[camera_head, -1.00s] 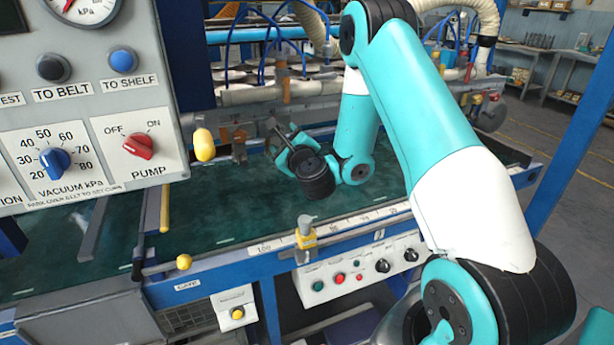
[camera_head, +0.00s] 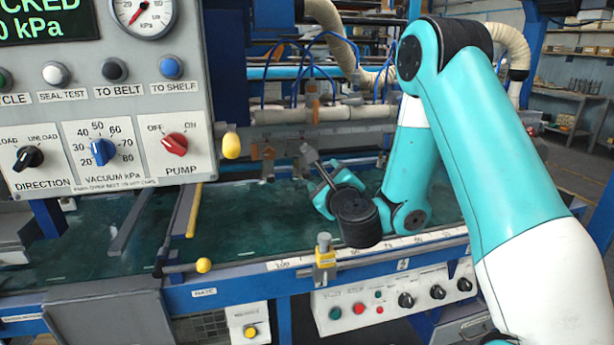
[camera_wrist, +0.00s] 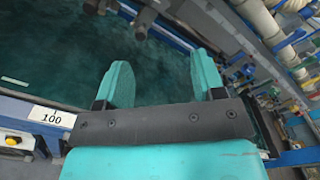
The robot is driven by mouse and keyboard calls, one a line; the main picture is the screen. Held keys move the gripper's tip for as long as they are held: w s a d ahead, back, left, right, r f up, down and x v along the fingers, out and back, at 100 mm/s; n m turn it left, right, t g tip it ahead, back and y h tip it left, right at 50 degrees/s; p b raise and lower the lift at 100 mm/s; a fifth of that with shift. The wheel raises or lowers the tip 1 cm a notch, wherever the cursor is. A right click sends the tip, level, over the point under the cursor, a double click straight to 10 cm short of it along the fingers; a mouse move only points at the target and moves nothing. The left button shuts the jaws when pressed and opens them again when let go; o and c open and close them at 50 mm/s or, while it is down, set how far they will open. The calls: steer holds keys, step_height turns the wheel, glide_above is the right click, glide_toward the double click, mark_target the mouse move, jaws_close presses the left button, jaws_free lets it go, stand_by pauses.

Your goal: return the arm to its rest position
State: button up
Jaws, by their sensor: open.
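My gripper shows in the wrist view (camera_wrist: 162,82) with its two teal fingers apart and nothing between them. In the head view my gripper (camera_head: 318,178) is above the green belt (camera_head: 250,215), left of my bent forearm, and is seen small and partly turned away. My arm reaches from the lower right up to a high elbow and down to the wrist over the belt's front part. The gripper appears clear of the belt surface, but its exact height I cannot tell.
A grey control panel (camera_head: 135,110) fills the upper left, with a yellow-tipped lever (camera_head: 231,146) beside it. A yellow clamp (camera_head: 324,258) sits on the front rail. A button box (camera_head: 395,292) is below. Hoses and suction bars (camera_head: 310,115) stand behind. Open floor lies at right.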

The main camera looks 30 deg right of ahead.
steer(key=s+a+f+n+g+y, duration=0.1)
steer(key=s+a+n+g+y, duration=0.2)
steer(key=a+n+y, duration=0.55)
steer(key=s+a+f+n+g+y, duration=0.25)
steer(key=a+n+g, duration=0.2)
steer(key=n, duration=0.85)
steer(key=s+d+f+n+g+h, duration=0.1)
steer(key=s+d+n+g+h, duration=0.25)
steer(key=s, duration=0.35)
steer(key=s+d+f+n+g+h, duration=0.1)
steer(key=s+d+n+g+h, duration=0.25)
steer(key=s+n, duration=0.2)
steer(key=s+a+r+n+g+y+p, duration=0.1)
steer(key=s+a+r+n+g+y, duration=0.2)
steer(key=s+a+r+n, duration=0.3)
steer(key=s+a+r+y, duration=0.1)
steer(key=s+a+r, duration=0.3)
steer(key=a, duration=0.4)
steer(key=shift+s+y+p, duration=0.3)
steer(key=shift+s+p, duration=0.1)
steer(key=shift+s, duration=0.5)
steer(key=shift+n, duration=0.25)
